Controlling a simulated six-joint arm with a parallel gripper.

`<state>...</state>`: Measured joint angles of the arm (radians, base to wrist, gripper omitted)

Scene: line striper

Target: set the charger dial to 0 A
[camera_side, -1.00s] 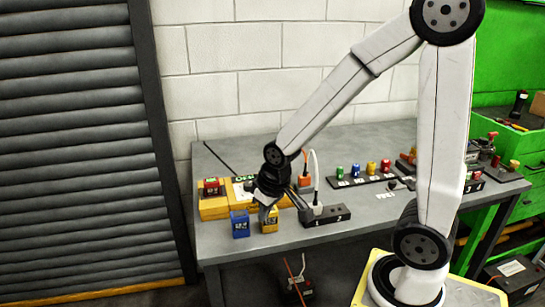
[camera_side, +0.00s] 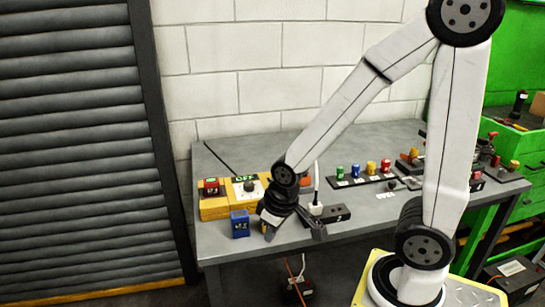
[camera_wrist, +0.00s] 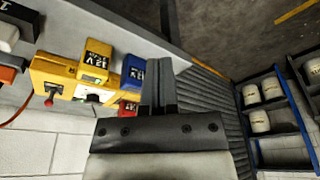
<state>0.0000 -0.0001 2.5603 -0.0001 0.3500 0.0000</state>
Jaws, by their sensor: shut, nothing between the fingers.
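The charger (camera_side: 215,209) is a yellow box at the left of the bench, with a green display (camera_side: 244,178) and a dark dial (camera_side: 250,186) on a pale face. The dial's setting is too small to read. In the wrist view, the charger (camera_wrist: 52,72) lies left of my gripper, its pale dial face (camera_wrist: 90,97) partly visible. My gripper (camera_side: 268,237) is shut and empty, low near the bench's front edge, in front and to the right of the dial and apart from it. Its fingers (camera_wrist: 158,68) also show in the wrist view.
A blue battery (camera_side: 240,223) stands just left of my gripper. A yellow 12 V battery (camera_wrist: 95,60) is mostly hidden behind my gripper in the side view. A red block (camera_side: 211,187) sits on the charger's left. A power strip (camera_side: 337,213) lies to the right.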

